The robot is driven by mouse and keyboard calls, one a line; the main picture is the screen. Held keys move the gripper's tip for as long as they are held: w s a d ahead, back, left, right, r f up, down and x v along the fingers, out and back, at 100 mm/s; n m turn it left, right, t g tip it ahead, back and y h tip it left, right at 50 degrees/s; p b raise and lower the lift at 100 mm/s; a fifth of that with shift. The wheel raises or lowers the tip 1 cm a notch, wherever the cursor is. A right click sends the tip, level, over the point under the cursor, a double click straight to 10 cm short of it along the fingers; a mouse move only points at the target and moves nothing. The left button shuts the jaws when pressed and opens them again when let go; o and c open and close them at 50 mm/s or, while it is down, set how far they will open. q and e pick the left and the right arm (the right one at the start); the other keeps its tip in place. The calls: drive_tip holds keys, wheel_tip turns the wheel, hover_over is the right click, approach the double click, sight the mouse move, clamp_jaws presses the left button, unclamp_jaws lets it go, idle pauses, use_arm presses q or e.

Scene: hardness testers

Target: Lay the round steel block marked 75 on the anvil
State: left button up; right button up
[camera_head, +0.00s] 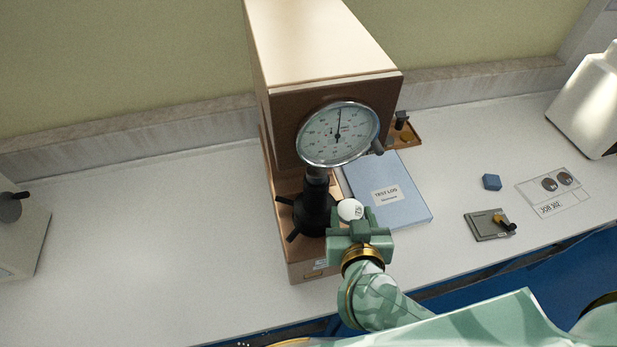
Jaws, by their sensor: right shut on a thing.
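The hardness tester (330,60) is a tall tan and brown machine with a round dial (338,134). Below the dial is a dark spindle (316,186) above a black handwheel (315,214) with spokes. I cannot clearly make out the anvil's top face. My green right gripper (353,217) is shut on a pale round block (349,209) just right of the spindle and handwheel. The block's top shows a small dark mark too small to read. It appears apart from the spindle. My left gripper is out of view.
A blue test log (402,208) lies right of the tester. Farther right are a small blue block (491,182), a grey plate with a dark-handled part (487,226) and a job card with two dark discs (553,193).

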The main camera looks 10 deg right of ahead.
drive_tip(key=m+h+p, duration=0.1)
drive_tip(key=p, duration=0.7)
approach(316, 176)
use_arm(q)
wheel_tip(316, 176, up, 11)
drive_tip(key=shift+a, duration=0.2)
use_arm(e)
drive_tip(key=shift+w+d+f, duration=0.1)
drive_tip(key=shift+w+d, duration=0.35)
drive_tip(key=shift+w, duration=0.85)
drive_tip(key=shift+w+d+f, duration=0.1)
drive_tip(key=shift+w+d, duration=0.3)
drive_tip(key=shift+w, duration=0.95)
drive_tip(key=shift+w+d+f, duration=0.1)
drive_tip(key=shift+w+d, duration=0.35)
drive_tip(key=shift+w, duration=0.85)
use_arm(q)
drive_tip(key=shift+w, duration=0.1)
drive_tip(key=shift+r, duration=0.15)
use_arm(e)
drive_tip(key=shift+r, duration=0.1)
use_arm(q)
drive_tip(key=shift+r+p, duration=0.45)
drive_tip(key=shift+p, duration=0.15)
use_arm(e)
drive_tip(key=shift+s, duration=0.1)
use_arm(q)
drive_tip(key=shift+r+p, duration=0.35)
